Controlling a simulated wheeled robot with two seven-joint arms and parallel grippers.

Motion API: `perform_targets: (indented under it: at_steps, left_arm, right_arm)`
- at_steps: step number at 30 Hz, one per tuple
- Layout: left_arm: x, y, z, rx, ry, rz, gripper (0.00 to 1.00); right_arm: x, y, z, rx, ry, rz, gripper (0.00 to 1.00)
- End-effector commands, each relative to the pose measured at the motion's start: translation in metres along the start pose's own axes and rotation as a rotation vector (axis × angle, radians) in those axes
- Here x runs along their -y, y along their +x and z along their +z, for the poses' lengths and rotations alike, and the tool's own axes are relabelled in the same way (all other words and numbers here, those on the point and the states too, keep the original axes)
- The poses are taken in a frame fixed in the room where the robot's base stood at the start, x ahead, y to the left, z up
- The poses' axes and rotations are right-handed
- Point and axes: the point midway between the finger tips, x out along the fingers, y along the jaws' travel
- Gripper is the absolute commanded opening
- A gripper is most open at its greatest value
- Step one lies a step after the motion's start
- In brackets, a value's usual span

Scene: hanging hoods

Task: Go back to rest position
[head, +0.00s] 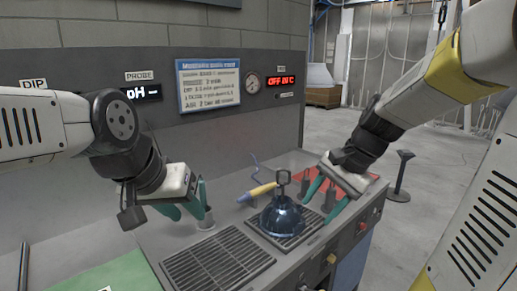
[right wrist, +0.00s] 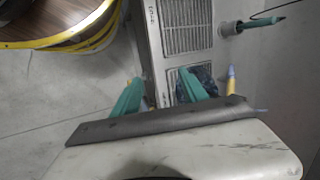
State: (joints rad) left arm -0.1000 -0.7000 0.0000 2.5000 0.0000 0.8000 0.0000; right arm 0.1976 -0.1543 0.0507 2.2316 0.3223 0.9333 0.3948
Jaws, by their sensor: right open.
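My left gripper (head: 183,209) is at the left of the counter, its green fingers apart, close beside a small grey cup (head: 205,221). A green upright piece shows at the cup; I cannot tell whether it is a finger or a separate object. My right gripper (head: 326,202) is open above the counter's right part, just right of a dark blue glass vessel (head: 282,217) with a loop on top. In the right wrist view its green fingers (right wrist: 158,95) are spread with nothing held between them. The vessel is partly hidden there behind a finger.
The grey counter (head: 225,185) has slotted grates (head: 215,262) and a red recessed area (head: 308,174) at the right. A yellow-handled tool (head: 262,190) lies behind the vessel. A green mat (head: 112,275) is at front left. A black post (head: 400,178) stands on open floor at right.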

Motion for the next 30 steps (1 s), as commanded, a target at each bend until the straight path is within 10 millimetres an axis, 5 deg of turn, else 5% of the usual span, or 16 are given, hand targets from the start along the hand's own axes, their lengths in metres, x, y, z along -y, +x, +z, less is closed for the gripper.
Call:
perform_targets:
  at_steps: [6,13,30]
  left_arm:
    - [0.000,0.000,0.000,0.000,0.000,0.000,0.36]
    - [0.000,0.000,0.000,0.000,0.000,0.000,0.36]
    - [0.000,0.000,0.000,0.000,0.000,0.000,0.36]
  right_arm:
    - [-0.014,-0.037,0.048,-0.196,-0.440,0.021,0.51]
    - [-0.031,-0.057,0.074,-0.348,-0.767,0.043,0.51]
    - [-0.036,-0.062,0.080,-0.395,-0.864,0.053,0.51]
